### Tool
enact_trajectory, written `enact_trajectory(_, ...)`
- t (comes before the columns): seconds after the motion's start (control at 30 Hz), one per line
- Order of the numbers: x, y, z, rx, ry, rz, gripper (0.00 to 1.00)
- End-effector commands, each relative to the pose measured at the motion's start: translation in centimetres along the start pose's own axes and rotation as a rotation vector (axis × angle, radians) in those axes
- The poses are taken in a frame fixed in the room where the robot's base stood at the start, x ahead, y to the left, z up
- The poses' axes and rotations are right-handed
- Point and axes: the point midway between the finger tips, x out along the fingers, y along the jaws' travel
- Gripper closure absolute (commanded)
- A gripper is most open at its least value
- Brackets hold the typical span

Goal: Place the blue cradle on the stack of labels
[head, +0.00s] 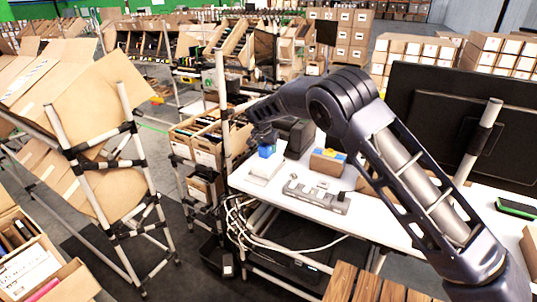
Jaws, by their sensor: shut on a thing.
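The blue cradle (266,151) is a small blue block at the left part of the white table. My gripper (264,142) is above it and shut on it, with the fingers small and dark in the head view. The stack of labels (263,171) is a low white pile near the table's left edge. The cradle is right over the far part of the stack. I cannot tell whether it touches the stack or hangs just above it.
On the white table (378,222) stand a grey power strip (316,197), a small carton (327,162) with blue and yellow things, and dark monitors (465,110). A post (222,105) rises at the table's left corner. Shelves with cartons (208,140) stand to the left.

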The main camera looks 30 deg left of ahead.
Motion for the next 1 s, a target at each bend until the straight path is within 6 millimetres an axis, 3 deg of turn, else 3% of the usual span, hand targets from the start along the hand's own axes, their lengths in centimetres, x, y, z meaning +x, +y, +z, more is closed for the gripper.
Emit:
enact_trajectory(0.23,3.0,0.0,1.2,0.0,-0.001,0.001,0.83)
enact_trajectory(0.63,3.4,0.0,1.4,0.0,0.0,0.0,0.83)
enact_trajectory(0.67,3.3,0.0,1.4,0.0,0.0,0.0,0.52)
enact_trajectory(0.73,3.3,0.0,1.4,0.0,0.0,0.0,0.39)
enact_trajectory(1.0,3.3,0.0,1.4,0.0,0.0,0.0,0.37)
